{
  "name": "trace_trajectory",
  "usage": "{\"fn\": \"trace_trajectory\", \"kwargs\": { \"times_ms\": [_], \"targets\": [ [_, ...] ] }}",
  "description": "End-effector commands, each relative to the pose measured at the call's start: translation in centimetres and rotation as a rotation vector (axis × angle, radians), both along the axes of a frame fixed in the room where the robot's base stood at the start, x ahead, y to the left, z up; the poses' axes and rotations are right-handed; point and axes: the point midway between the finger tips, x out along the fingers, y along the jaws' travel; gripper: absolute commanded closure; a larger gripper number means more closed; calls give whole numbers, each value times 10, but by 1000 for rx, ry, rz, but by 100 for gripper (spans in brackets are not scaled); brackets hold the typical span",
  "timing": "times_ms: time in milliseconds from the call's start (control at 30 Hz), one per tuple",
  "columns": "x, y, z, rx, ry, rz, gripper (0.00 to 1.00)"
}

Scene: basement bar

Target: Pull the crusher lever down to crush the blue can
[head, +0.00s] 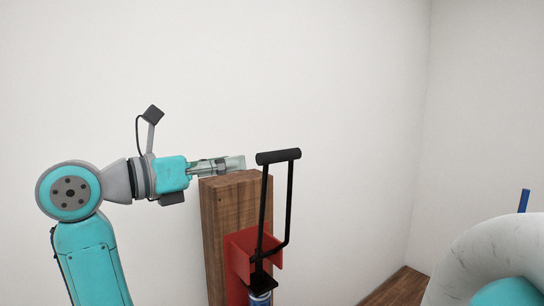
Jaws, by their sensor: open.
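The crusher has a black lever with a thick horizontal handle (278,157) at its top, and the lever stands raised. Its red body (240,252) is fixed to the front of an upright wooden post (222,210). The blue can (260,299) sits low in the crusher, cut off by the bottom edge of the head view; only its upper part shows. My gripper (236,163) is open and points right, at about the handle's height. Its fingertips are just left of the handle, with a small gap in the picture. It seems to hold nothing.
A plain white wall (340,90) stands behind the post and meets another wall at the right. Wooden floor (398,288) shows at the lower right. A thin blue object (524,200) stands at the right edge. The space above and right of the handle is clear.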

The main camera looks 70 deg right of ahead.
Motion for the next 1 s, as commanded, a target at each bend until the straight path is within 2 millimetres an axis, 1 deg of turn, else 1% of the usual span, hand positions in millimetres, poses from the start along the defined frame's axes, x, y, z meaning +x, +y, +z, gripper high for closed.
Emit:
{"fn": "trace_trajectory", "kwargs": {
  "times_ms": [167,267,500,700,833,1000],
  "targets": [
    [-6,-10,1,4,-7,-1,48],
    [-14,-23,1,4,-6,-2,48],
    [-37,-59,1,3,-6,-2,48],
    [-50,-82,1,3,-6,-1,48],
    [-55,-89,1,3,-5,0,48],
    [-56,-93,1,3,-5,1,48]
  ]
}}
